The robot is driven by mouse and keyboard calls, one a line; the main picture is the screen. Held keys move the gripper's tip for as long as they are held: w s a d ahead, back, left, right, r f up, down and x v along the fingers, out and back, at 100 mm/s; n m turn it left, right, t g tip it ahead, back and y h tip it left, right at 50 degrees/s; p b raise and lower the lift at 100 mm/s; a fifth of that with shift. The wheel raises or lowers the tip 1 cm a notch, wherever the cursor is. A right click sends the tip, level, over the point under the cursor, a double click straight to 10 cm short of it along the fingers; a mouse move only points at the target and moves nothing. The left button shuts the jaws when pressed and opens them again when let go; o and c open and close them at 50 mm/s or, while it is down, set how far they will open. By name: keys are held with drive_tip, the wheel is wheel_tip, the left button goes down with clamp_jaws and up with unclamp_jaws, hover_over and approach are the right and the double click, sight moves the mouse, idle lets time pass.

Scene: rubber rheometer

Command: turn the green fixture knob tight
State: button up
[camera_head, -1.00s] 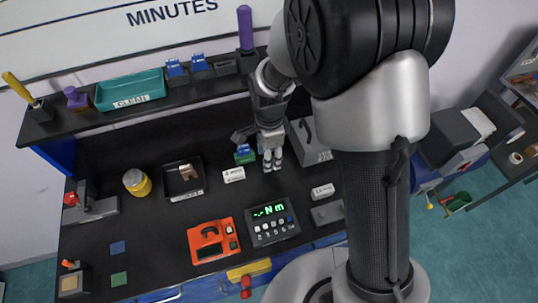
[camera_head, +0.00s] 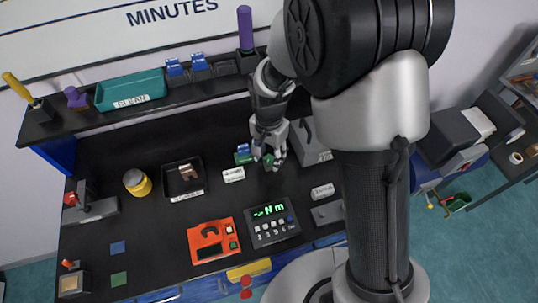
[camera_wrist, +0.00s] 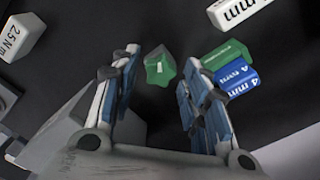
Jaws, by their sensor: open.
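The green fixture knob (camera_wrist: 160,71) is a small lobed cap in the wrist view. It lies between and slightly beyond the two fingertips of my gripper (camera_wrist: 164,76), with dark gaps on both sides. The same knob (camera_head: 268,161) shows in the head view, partly covered by my gripper (camera_head: 269,156). My gripper is open and points down over the bench there. The fingers do not appear to touch the knob. What the knob is mounted on is mostly hidden by the gripper.
A green block (camera_wrist: 226,54) and a blue block (camera_wrist: 235,82) sit close to the right finger. White label blocks (camera_head: 234,175) stand nearby. A grey box (camera_head: 314,141) stands right of my gripper. A torque display (camera_head: 271,226) and orange device (camera_head: 214,240) lie in front.

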drive_tip(key=n, duration=1)
drive_tip(key=c, duration=0.9)
drive_tip(key=m, duration=0.4)
drive_tip(key=shift+m, duration=0.5)
drive_tip(key=o, duration=1)
